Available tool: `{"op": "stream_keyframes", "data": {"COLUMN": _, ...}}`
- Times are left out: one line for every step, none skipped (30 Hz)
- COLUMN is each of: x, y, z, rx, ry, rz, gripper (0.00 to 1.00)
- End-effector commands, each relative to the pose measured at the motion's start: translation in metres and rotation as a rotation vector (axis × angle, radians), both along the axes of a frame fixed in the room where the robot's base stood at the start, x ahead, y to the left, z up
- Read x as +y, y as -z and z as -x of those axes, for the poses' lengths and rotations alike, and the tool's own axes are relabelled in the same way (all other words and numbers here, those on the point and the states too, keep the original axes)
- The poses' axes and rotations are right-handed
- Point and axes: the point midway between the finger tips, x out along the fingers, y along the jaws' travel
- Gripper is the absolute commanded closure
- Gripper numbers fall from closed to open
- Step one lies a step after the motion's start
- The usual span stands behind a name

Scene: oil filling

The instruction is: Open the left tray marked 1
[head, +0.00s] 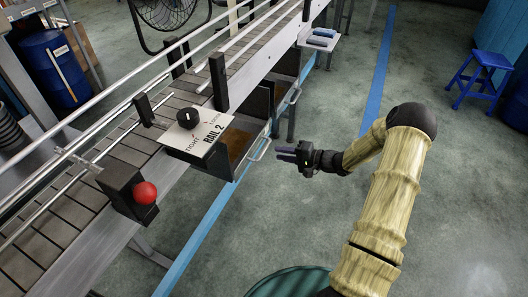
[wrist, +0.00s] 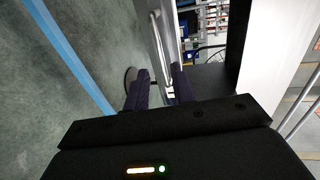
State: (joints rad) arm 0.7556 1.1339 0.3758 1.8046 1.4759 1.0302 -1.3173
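Two dark trays hang under the conveyor in the head view. The near, left tray (head: 240,142) shows a brownish inner surface, partly hidden by the rail control box. Its pale metal handle (head: 260,150) faces right. The far tray (head: 286,92) has a similar handle. No number mark is readable on either. My gripper (head: 280,153) is just right of the near handle, fingers pointing at it. In the wrist view my gripper (wrist: 160,90) has its two dark fingers apart, and a metal handle bar (wrist: 158,45) runs between or just beyond them; contact cannot be told.
The control box (head: 198,135) marked RAIL 2 with a black knob sits above the near tray. A red button (head: 145,193) is at lower left. A blue stool (head: 483,75) stands far right. The floor right of the conveyor is mostly clear. A green round object (head: 290,284) is below.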

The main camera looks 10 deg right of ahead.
Motion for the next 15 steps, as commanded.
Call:
{"op": "stream_keyframes", "data": {"x": 0.008, "y": 0.003, "z": -0.005, "rx": -0.001, "ry": -0.003, "rz": -0.001, "gripper": 0.75}}
{"op": "stream_keyframes", "data": {"x": 0.012, "y": 0.004, "z": -0.008, "rx": -0.002, "ry": -0.002, "rz": 0.000, "gripper": 0.75}}
{"op": "stream_keyframes", "data": {"x": 0.018, "y": 0.005, "z": -0.012, "rx": -0.002, "ry": -0.003, "rz": 0.000, "gripper": 0.75}}
{"op": "stream_keyframes", "data": {"x": 0.022, "y": 0.006, "z": -0.015, "rx": -0.002, "ry": -0.003, "rz": 0.000, "gripper": 0.75}}
{"op": "stream_keyframes", "data": {"x": 0.026, "y": 0.008, "z": -0.019, "rx": -0.001, "ry": -0.002, "rz": 0.001, "gripper": 0.75}}
{"op": "stream_keyframes", "data": {"x": 0.032, "y": 0.009, "z": -0.022, "rx": -0.001, "ry": -0.003, "rz": 0.001, "gripper": 0.75}}
{"op": "stream_keyframes", "data": {"x": 0.036, "y": 0.010, "z": -0.025, "rx": -0.001, "ry": -0.003, "rz": 0.001, "gripper": 0.75}}
{"op": "stream_keyframes", "data": {"x": 0.040, "y": 0.011, "z": -0.028, "rx": -0.001, "ry": -0.002, "rz": 0.001, "gripper": 0.75}}
{"op": "stream_keyframes", "data": {"x": 0.045, "y": 0.012, "z": -0.032, "rx": -0.002, "ry": -0.002, "rz": 0.000, "gripper": 0.75}}
{"op": "stream_keyframes", "data": {"x": 0.048, "y": 0.013, "z": -0.034, "rx": -0.002, "ry": -0.003, "rz": 0.000, "gripper": 0.75}}
{"op": "stream_keyframes", "data": {"x": 0.051, "y": 0.014, "z": -0.036, "rx": -0.002, "ry": -0.003, "rz": 0.000, "gripper": 0.75}}
{"op": "stream_keyframes", "data": {"x": 0.054, "y": 0.014, "z": -0.039, "rx": -0.001, "ry": -0.002, "rz": 0.000, "gripper": 0.75}}
{"op": "stream_keyframes", "data": {"x": 0.056, "y": 0.015, "z": -0.040, "rx": -0.002, "ry": -0.002, "rz": 0.000, "gripper": 0.75}}
{"op": "stream_keyframes", "data": {"x": 0.058, "y": 0.015, "z": -0.041, "rx": -0.001, "ry": -0.002, "rz": 0.001, "gripper": 0.75}}
{"op": "stream_keyframes", "data": {"x": 0.059, "y": 0.015, "z": -0.043, "rx": -0.001, "ry": -0.002, "rz": 0.001, "gripper": 0.75}}
